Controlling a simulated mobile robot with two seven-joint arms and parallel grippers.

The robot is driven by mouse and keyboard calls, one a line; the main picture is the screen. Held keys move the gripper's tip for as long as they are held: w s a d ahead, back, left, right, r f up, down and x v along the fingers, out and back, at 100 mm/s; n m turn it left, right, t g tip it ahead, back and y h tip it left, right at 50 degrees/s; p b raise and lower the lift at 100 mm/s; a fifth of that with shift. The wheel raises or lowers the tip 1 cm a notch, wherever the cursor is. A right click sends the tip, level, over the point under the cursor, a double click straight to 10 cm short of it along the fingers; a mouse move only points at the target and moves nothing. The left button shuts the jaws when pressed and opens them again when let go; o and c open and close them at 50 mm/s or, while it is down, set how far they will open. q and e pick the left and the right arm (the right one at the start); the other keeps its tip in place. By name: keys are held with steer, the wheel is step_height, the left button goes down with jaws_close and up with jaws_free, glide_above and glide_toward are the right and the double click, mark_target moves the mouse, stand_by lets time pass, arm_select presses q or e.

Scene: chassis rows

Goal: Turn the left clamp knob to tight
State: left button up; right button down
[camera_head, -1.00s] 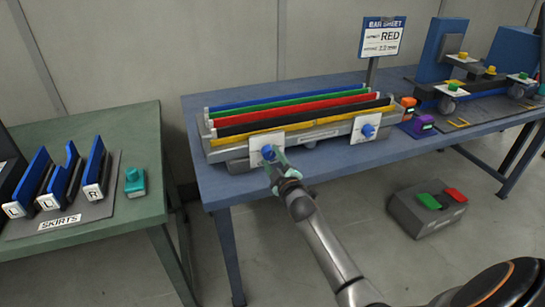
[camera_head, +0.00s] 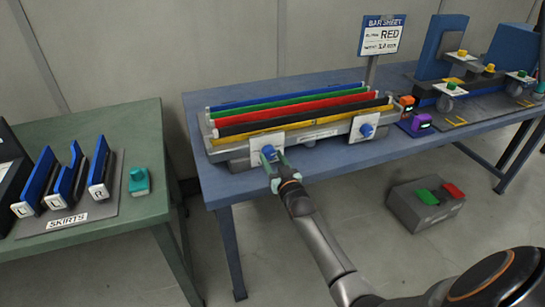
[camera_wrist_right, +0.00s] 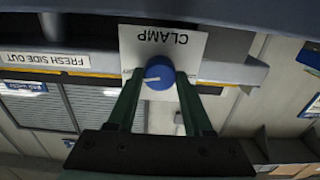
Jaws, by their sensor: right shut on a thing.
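The left clamp knob (camera_head: 268,151) is blue and round, on a white plate (camera_head: 257,142) at the left front of the grey fixture (camera_head: 222,151). My right gripper (camera_head: 271,160) reaches it from the front and is shut on it. In the right wrist view, the knob (camera_wrist_right: 159,73) sits between the green fingertips of the gripper (camera_wrist_right: 157,82). The plate reads CLAMP, upside down, and a white line on the knob points left and slightly down. The right clamp knob (camera_head: 367,130), also blue, is free. My left gripper is not in view.
The fixture holds blue, green, red, black and yellow bars on a blue table (camera_head: 207,183). A green table (camera_head: 130,219) with skirts stands left; a grey box (camera_head: 424,205) is on the floor.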

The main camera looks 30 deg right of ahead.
steer(key=shift+m, duration=0.8)
steer(key=shift+c, duration=1.5)
jaws_free()
steer(key=p+v, duration=0.1)
steer(key=v, duration=1.1)
steer(key=shift+s+p, duration=0.3)
steer(key=s+a+f+n+g+y+p, duration=0.2)
steer(key=s+a+f, duration=0.4)
steer(key=s+a, duration=0.3)
steer(key=s+a+f+n+g+y+p, duration=0.2)
steer(key=s+a+f+n+g+y, duration=0.2)
steer(key=s+a, duration=0.6)
step_height(320, 180, down, 3)
steer(key=shift+s+f+g+y, duration=0.25)
steer(key=shift+s+g+y, duration=0.15)
steer(key=shift+s+g, duration=0.75)
